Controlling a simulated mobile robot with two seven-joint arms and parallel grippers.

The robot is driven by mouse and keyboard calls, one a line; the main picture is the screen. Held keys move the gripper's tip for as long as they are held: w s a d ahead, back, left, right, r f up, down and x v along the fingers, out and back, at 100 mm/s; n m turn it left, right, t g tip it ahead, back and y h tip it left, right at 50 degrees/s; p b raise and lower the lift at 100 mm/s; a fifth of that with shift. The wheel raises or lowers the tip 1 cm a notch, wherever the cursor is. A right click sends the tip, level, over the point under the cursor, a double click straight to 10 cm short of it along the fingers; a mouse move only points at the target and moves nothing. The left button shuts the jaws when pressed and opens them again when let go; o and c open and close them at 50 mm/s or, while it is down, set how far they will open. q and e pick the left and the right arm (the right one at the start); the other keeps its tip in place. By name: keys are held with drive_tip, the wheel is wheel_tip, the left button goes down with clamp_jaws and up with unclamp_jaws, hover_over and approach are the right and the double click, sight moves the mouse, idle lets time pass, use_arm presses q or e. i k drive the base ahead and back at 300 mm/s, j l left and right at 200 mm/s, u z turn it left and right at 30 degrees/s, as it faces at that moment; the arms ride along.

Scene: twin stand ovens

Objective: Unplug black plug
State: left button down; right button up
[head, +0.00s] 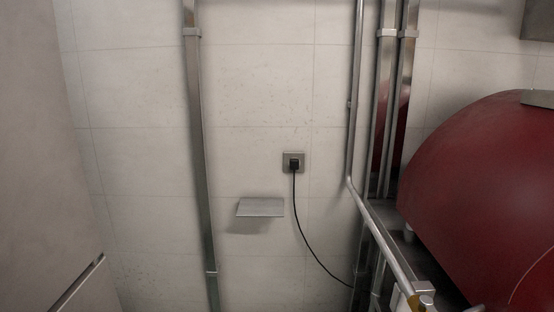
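The black plug (294,164) sits in a square grey wall socket (286,157) on the tiled wall, near the middle of the head view. A black cord (305,237) hangs from the plug and curves down to the right, going behind the metal pipes. Neither my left gripper nor my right gripper is in view.
A small metal shelf (260,207) juts from the wall below left of the socket. Vertical metal conduits (199,130) run left of it, and pipes (355,110) run to its right. A large red rounded oven (490,190) fills the right side. A plain grey panel (45,150) stands at the left.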

sight(294, 163)
drive_tip(key=i+j+u, duration=0.15)
drive_tip(key=i, duration=0.65)
drive_tip(key=i+j+u, duration=0.2)
drive_tip(key=i, duration=0.6)
